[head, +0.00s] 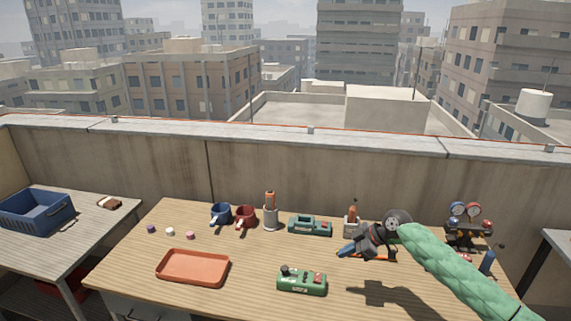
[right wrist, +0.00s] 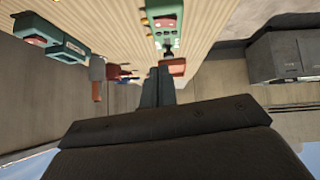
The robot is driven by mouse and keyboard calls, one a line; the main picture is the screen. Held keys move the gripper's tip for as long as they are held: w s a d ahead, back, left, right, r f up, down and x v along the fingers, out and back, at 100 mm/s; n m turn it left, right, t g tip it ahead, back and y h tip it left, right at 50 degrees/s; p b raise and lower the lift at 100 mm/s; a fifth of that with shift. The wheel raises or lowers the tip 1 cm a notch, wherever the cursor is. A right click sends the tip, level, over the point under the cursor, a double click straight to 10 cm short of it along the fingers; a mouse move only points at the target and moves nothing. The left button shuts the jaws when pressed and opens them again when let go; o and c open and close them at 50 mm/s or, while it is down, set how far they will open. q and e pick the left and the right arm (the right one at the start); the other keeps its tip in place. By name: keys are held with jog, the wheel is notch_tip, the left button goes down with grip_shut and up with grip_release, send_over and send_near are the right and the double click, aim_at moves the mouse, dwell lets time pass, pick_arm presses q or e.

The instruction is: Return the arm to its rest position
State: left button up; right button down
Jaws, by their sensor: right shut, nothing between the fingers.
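My right arm, in a green sleeve, comes in from the right in the head view. Its dark gripper (head: 364,240) is above the right part of the wooden workbench (head: 235,255), and its shadow falls on the bench top. In the right wrist view the two fingers (right wrist: 159,84) are together with nothing between them. Something blue and orange shows beside and below the gripper in the head view, partly hidden by it. My left arm and gripper are not in view.
A blue crate (head: 36,211) stands on the left table.

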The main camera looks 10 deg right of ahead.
jog(key=s+a+f+m+h, duration=0.1)
jog(key=s+a+f, duration=0.3)
jog(key=s, duration=0.3)
jog(key=s+a+f+m+h, duration=0.1)
jog(key=s+a+f+m, duration=0.1)
jog(key=s+a+f, duration=0.4)
jog(key=s+a+f+m, duration=0.1)
jog(key=s+a+f, duration=0.15)
jog(key=s, duration=0.55)
jog(key=s+d+m+h, duration=0.3)
jog(key=s+m, duration=0.2)
jog(key=s, duration=0.7)
jog(key=s+d+m+h, duration=0.3)
jog(key=s+d+m, duration=0.15)
jog(key=s, duration=0.65)
jog(key=s+a+f+x, duration=0.1)
jog(key=s+x, duration=0.2)
jog(key=x, duration=1)
jog(key=s+f+x, duration=0.1)
jog(key=s+x, duration=0.2)
jog(key=x, duration=1)
jog(key=s+f, duration=0.3)
jog(key=f, duration=0.7)
jog(key=s+f+g, duration=0.1)
jog(key=s+f, duration=0.3)
jog(key=f, duration=0.7)
jog(key=shift+s+a+f, duration=0.25)
jog(key=shift+s+a, duration=0.05)
jog(key=shift+s, duration=0.05)
